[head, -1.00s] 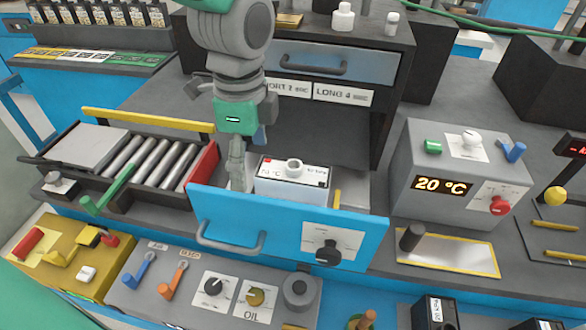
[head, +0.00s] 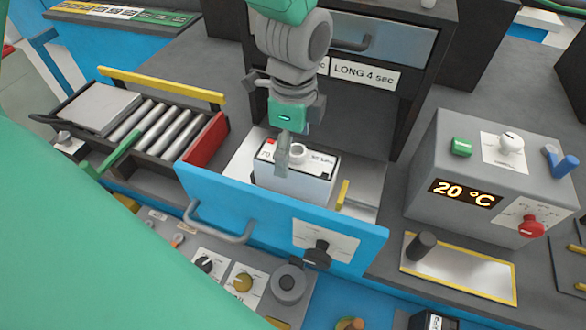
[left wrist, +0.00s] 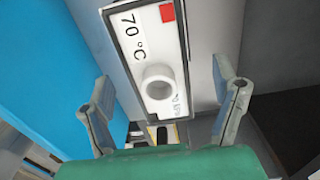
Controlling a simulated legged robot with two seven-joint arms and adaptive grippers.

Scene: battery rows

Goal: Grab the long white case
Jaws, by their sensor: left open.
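The long white case (head: 290,178) stands in the open blue drawer (head: 260,222). It has a dark-edged top with a red corner, a "70 °C" label and a round white knob. In the left wrist view the case (left wrist: 143,62) lies between the two fingers, apart from both. My left gripper (head: 283,152) is above the case, pointing down. It is open in the left wrist view (left wrist: 165,105) and holds nothing. In the head view the gripper hides part of the case top. My right gripper is not in view.
The drawer's blue front with handle (head: 222,235) and black knob (head: 317,256) rises before the case. A roller tray (head: 160,125) stands left. A grey "20 °C" box (head: 480,180) stands right. A dark cabinet (head: 400,45) with labels is behind.

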